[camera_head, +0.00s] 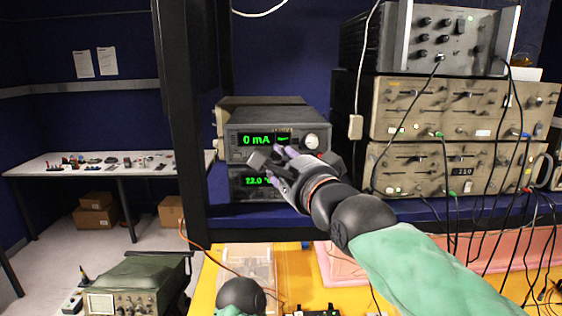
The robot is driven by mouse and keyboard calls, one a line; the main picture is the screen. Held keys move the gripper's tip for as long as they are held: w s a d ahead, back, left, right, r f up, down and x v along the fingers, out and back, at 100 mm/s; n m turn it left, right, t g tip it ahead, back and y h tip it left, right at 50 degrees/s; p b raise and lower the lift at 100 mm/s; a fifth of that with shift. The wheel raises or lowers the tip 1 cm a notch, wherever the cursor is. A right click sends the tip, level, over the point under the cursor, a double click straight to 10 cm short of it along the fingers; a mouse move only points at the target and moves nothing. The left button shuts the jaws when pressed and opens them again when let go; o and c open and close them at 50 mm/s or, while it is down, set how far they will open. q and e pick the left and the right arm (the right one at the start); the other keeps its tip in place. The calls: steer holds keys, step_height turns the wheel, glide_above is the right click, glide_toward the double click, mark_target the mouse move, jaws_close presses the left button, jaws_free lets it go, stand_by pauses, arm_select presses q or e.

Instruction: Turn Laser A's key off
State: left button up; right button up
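A grey instrument (231,141) with a green "0 mA" readout stands on the shelf in the middle, with a light round knob (312,142) at the right of its face. I cannot read a "Laser A" label. A second unit (237,183) sits below it, its green readout at about 22 partly covered. My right gripper (272,158) is in front of the lower face of the upper unit. Its fingers and wrist hide part of both panels. I cannot make out the key, nor whether the fingers hold anything. My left gripper is out of view.
Beige rack instruments (450,107) with many hanging cables stand at the right. A dark post (182,120) rises left of the shelf. Below are a yellow bench (207,285), a pink foam wall (345,266) and a green oscilloscope (140,283). A white table (60,170) stands farther left.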

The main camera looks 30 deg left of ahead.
jaws_close()
